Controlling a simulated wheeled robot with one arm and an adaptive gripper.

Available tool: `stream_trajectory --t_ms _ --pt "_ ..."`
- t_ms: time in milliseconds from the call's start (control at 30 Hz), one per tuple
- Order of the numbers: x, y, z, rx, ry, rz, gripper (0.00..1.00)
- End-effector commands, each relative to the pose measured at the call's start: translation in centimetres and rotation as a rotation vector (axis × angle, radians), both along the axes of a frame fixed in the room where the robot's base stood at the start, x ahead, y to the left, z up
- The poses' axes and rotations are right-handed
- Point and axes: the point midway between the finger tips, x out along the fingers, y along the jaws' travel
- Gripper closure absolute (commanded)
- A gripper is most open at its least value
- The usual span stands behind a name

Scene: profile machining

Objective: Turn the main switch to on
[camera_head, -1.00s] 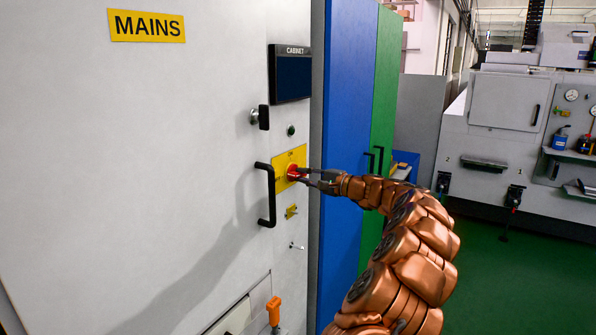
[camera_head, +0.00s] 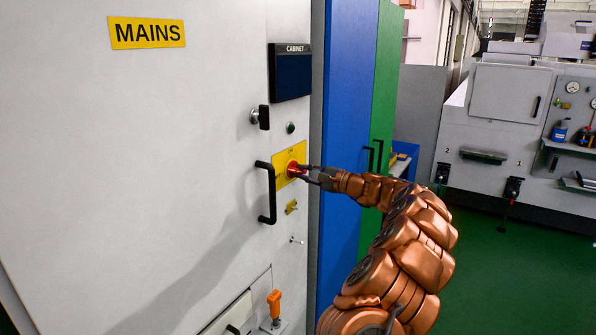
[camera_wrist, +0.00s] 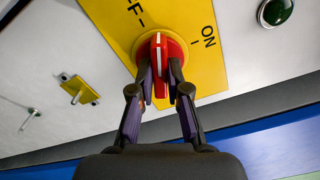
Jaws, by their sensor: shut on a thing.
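The main switch is a red rotary knob (camera_wrist: 161,62) with a white line, on a yellow plate (camera_wrist: 203,78) on the grey MAINS cabinet. The red knob also shows in the head view (camera_head: 293,169). My gripper (camera_wrist: 160,80) is shut on the knob's handle, one finger on each side. In the wrist view the handle points up the picture, between the partly cut-off OFF mark at upper left and the ON mark (camera_wrist: 208,36) at right. It looks nearer to the OFF mark. The fingertips partly cover the knob.
A black door handle (camera_head: 268,193) stands out just left of the plate. A black knob (camera_head: 261,117), a green lamp (camera_head: 291,128) and a small yellow key-like part (camera_head: 291,207) are close by. An orange-handled lever (camera_head: 275,306) is below. Blue cabinet doors (camera_head: 345,110) stand to the right.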

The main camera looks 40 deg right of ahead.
Motion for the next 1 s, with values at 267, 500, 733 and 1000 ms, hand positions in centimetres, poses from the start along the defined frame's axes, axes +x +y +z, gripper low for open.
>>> stream_trajectory --t_ms 267,500,733,1000 --pt "0.00 -0.02 0.12 0.038 0.014 0.000 1.00" --pt "0.00 0.02 0.06 0.096 0.032 0.000 1.00" --pt "0.01 0.02 0.03 0.152 0.050 0.001 1.00" --pt "-0.02 0.02 0.03 0.220 0.070 0.000 1.00"
